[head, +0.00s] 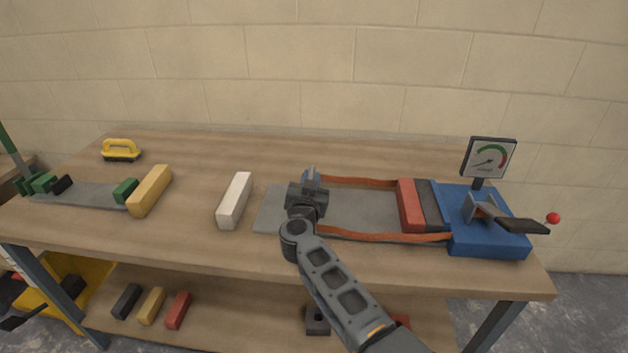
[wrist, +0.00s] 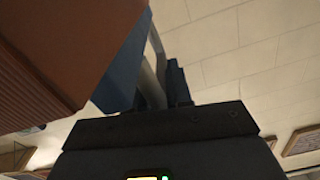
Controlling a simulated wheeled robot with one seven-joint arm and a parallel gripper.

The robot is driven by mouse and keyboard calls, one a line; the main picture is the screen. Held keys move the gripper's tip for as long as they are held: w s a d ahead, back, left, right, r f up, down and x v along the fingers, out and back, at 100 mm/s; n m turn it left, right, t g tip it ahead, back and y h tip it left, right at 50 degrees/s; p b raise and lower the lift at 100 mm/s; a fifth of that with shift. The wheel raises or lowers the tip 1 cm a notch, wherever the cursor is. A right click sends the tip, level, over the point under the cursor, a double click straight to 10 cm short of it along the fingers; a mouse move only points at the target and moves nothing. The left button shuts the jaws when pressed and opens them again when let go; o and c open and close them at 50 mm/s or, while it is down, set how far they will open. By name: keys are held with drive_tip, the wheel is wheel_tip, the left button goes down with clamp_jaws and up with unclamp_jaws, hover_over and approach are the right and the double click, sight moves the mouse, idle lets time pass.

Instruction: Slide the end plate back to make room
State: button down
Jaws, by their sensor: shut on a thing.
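A clamp-like rig lies on the workbench, with a blue base (head: 487,240) at its right end and two orange straps (head: 385,237) running left over a grey bed plate (head: 366,208). My gripper (head: 311,176) is at the straps' left end, over the bed. It is shut on what seems to be the blue end plate, which my gripper mostly hides in the head view. In the wrist view the blue plate (wrist: 124,76) shows by the fingers, beside a large brown-orange piece (wrist: 62,52). A red block (head: 410,205) stands at the right, against a dark plate (head: 431,204).
A white block (head: 235,200) stands just left of the bed; a yellow block (head: 150,190) stands farther left. A dial gauge (head: 488,158) and a lever with a red knob (head: 553,218) rise at the right. Several blocks lie on the lower shelf (head: 235,315).

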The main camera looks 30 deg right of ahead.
drive_tip(key=shift+a, duration=0.1)
drive_tip(key=c, duration=1.1)
unclamp_jaws()
drive_tip(key=shift+s, duration=0.15)
drive_tip(key=p+v, duration=0.1)
drive_tip(key=v, duration=0.6)
drive_tip(key=shift+s+a, duration=0.15)
drive_tip(key=shift+s, duration=0.1)
